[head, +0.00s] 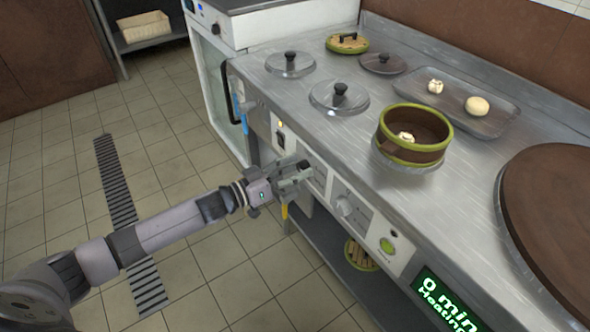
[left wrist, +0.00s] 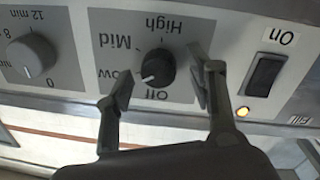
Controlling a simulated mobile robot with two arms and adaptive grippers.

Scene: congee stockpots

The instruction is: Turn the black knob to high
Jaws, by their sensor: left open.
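The black knob (left wrist: 158,68) sits on a grey dial panel (left wrist: 180,92) marked Off, Low, Mid and High, upside down in the left wrist view. Its white pointer mark faces the lower left, between Off and Low. My left gripper (left wrist: 160,85) is open, with one finger on each side of the knob; whether either finger touches it I cannot tell. In the head view my left gripper (head: 298,178) is at the stove's front panel, and the knob there (head: 303,165) is partly hidden by the fingers. My right gripper is out of view.
Above the panel, the steel counter (head: 290,105) bears lidded pots, a steamer basket (head: 415,150) and a tray (head: 455,85) with buns.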

